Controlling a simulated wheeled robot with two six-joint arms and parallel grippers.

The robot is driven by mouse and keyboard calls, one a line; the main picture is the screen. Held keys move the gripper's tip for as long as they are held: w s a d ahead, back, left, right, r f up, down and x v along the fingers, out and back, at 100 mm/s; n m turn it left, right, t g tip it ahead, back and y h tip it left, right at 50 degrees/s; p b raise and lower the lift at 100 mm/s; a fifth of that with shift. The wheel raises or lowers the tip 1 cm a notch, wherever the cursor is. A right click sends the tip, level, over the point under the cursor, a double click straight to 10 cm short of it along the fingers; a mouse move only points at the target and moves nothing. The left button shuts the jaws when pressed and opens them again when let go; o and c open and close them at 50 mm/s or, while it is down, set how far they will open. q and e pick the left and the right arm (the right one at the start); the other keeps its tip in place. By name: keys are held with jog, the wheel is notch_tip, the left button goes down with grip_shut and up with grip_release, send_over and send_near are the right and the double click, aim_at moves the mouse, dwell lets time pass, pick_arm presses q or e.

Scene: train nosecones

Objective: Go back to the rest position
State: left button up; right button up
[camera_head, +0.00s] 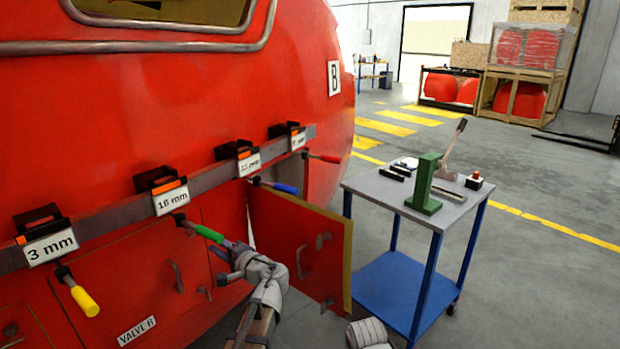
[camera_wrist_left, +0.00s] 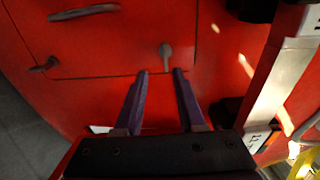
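My left gripper (camera_head: 222,265) is in front of the red nosecone (camera_head: 140,90), close to its lower panels and just below the green-handled tool (camera_head: 210,234). In the left wrist view, its two dark fingers (camera_wrist_left: 160,72) are spread apart with nothing between them. Their tips point at the red panel (camera_wrist_left: 110,40), near a small latch (camera_wrist_left: 165,54). I cannot tell whether they touch the panel. A grey-white arm part shows at the bottom of the head view, but my right gripper is not in view.
A rail (camera_head: 110,213) with labelled clamps and colour-handled tools runs along the nosecone. A red hinged door (camera_head: 300,245) stands open right of my left arm. A blue-legged table (camera_head: 385,190) holds a green stand (camera_head: 424,185) and small tools. Floor beyond is mostly clear.

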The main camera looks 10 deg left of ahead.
pick_arm(q)
jog(key=s+d+f+n+g+h, duration=0.1)
jog(key=s+d+f+g+h, duration=0.3)
jog(key=s+d+f, duration=0.55)
jog(key=s+d+f+n+g+h, duration=0.25)
jog(key=s+d+f+h, duration=0.4)
jog(key=d+f, duration=0.45)
jog(key=s+d+m+g+h, duration=0.2)
jog(key=s+d+h, duration=0.1)
jog(key=s+d, duration=0.55)
notch_tip(320, 180, up, 11)
jog(key=d+p, duration=0.1)
jog(key=p, duration=1.1)
jog(key=shift+w+r, duration=0.2)
jog(key=shift+w, duration=0.15)
jog(key=shift+n+g+h, duration=0.25)
